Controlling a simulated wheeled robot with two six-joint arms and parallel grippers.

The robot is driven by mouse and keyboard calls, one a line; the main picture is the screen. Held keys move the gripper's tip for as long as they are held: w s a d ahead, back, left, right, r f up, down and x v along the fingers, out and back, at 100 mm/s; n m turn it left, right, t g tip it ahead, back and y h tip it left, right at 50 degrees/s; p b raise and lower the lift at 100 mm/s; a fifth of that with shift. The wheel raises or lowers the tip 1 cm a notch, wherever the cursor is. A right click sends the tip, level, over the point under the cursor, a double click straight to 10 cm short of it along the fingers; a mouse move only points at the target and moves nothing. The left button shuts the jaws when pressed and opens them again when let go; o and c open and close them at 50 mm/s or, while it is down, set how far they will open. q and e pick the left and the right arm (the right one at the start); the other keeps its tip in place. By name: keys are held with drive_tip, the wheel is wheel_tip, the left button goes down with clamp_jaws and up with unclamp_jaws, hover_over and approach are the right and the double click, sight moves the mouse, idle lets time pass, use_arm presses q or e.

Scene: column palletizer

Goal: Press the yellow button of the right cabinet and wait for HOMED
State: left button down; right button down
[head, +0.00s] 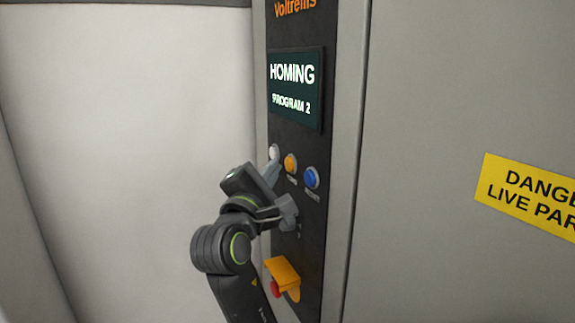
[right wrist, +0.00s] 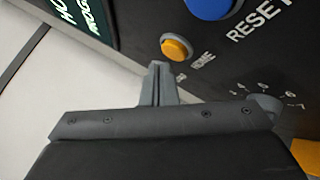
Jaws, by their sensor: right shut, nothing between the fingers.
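The right cabinet's dark control panel (head: 284,136) carries a screen (head: 296,88) reading "HOMING" and "PROGRAM 2". The yellow button (head: 291,163) sits between a white button (head: 274,152) and a blue button (head: 311,177). In the right wrist view the yellow button (right wrist: 175,48) has the label "HOME" beside it. My right gripper (head: 273,168) is shut and empty, its fingertips just left of the yellow button. In the right wrist view the shut fingers (right wrist: 158,75) end close beside the button; I cannot tell whether they touch it. My left gripper is not in view.
A grey rotary knob (head: 288,212) with numbers sits below the buttons, close to my right gripper. A yellow "DANGER" sign (head: 530,197) is on the grey cabinet face to the right.

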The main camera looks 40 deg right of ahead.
drive_tip(key=shift+a, duration=0.1)
drive_tip(key=shift+w+a+b, duration=0.2)
drive_tip(key=shift+a, duration=0.6)
drive_tip(key=shift+w+a+b, duration=0.2)
drive_tip(key=shift+a+b, duration=0.05)
drive_tip(key=shift+a, duration=0.55)
drive_tip(key=shift+w+a+b, duration=0.2)
drive_tip(key=shift+a, duration=0.6)
